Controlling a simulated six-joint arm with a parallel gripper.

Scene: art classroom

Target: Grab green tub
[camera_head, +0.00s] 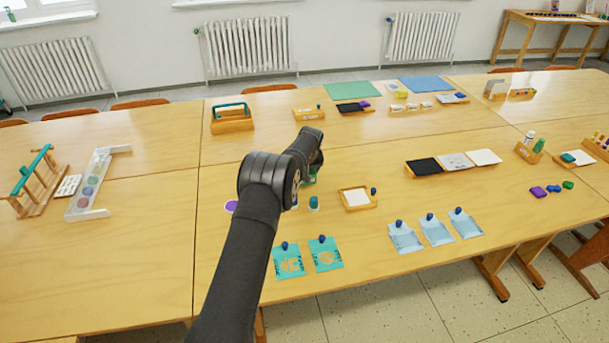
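A small green thing (311,177), perhaps the green tub, shows just past my arm near the middle of the table; most of it is hidden by my wrist. My gripper (313,164) is at or just above it, with its fingers hidden behind my arm. I cannot tell whether it touches or holds the green thing. A small teal tub (314,203) stands just in front. A purple round thing (231,206) shows left of my arm, partly covered.
A wooden tray with white paper (357,199) lies right of my gripper. Teal cards (293,263) and pale blue cards (436,231) with dark blue knobs lie along the front edge. A wooden box (232,121) stands behind. The left-middle tabletop (150,230) is clear.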

